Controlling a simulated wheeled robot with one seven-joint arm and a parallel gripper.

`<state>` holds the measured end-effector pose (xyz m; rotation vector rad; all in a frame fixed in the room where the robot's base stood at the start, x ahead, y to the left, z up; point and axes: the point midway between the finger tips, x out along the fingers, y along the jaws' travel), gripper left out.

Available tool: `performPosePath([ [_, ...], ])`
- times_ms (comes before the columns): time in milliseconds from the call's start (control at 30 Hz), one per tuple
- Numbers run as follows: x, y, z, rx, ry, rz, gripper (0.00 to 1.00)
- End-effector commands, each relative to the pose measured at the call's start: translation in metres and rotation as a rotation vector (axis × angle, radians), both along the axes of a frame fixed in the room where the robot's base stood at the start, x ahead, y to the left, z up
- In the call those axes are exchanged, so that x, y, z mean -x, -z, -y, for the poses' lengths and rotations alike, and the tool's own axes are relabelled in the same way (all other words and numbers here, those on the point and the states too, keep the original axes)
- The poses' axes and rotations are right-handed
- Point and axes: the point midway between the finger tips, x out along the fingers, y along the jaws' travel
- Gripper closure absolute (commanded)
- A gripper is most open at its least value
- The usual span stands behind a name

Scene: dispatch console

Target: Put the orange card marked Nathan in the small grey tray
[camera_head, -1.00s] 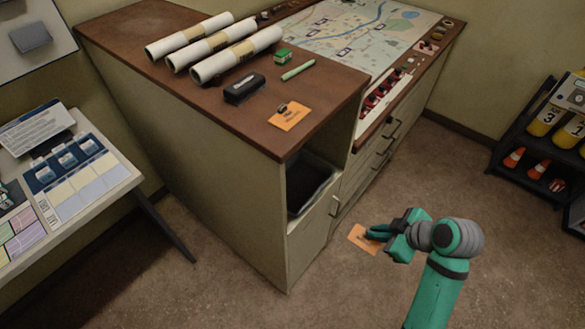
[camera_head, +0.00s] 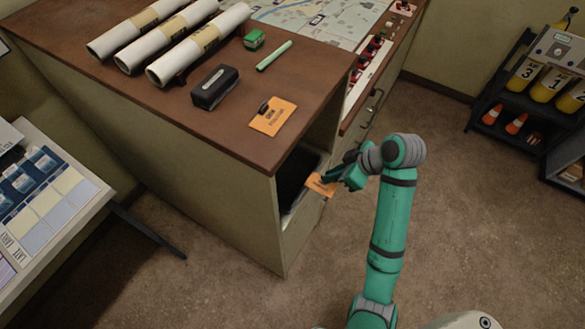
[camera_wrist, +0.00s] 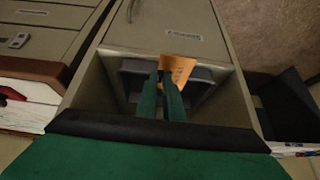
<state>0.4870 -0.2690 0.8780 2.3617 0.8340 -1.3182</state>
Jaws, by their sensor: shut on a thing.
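An orange card (camera_head: 319,186) is held in my gripper (camera_head: 327,182), at the open compartment in the end of the brown-topped cabinet. The card also shows in the wrist view (camera_wrist: 181,66), between my green fingertips (camera_wrist: 167,82); its writing is too small to read. A grey tray (camera_wrist: 203,73) with a dark inside sits in that compartment, and the card and fingertips overlap it in the wrist view. I cannot tell whether the card touches the tray. In the head view the tray (camera_head: 292,180) is partly hidden by the cabinet top and the card.
A second orange card (camera_head: 280,117) with a dark object on it lies on the cabinet top (camera_head: 225,128). A black box (camera_head: 214,88), green items and white rolls (camera_head: 200,42) lie there too. The compartment's side walls and top edge stand close around my gripper.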

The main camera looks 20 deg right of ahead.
Motion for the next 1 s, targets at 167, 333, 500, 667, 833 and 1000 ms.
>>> performPosePath([
  [167,-0.021,0.000,-0.018,0.000,-0.007,0.000,1.00],
  [333,-0.038,0.000,-0.033,0.000,-0.007,0.000,1.00],
  [500,-0.053,0.000,-0.045,-0.002,-0.008,0.000,1.00],
  [667,-0.067,0.000,-0.056,-0.001,-0.007,0.001,1.00],
  [833,-0.082,0.000,-0.069,0.000,-0.009,0.000,1.00],
  [1000,-0.097,0.007,-0.080,-0.001,-0.002,-0.002,1.00],
])
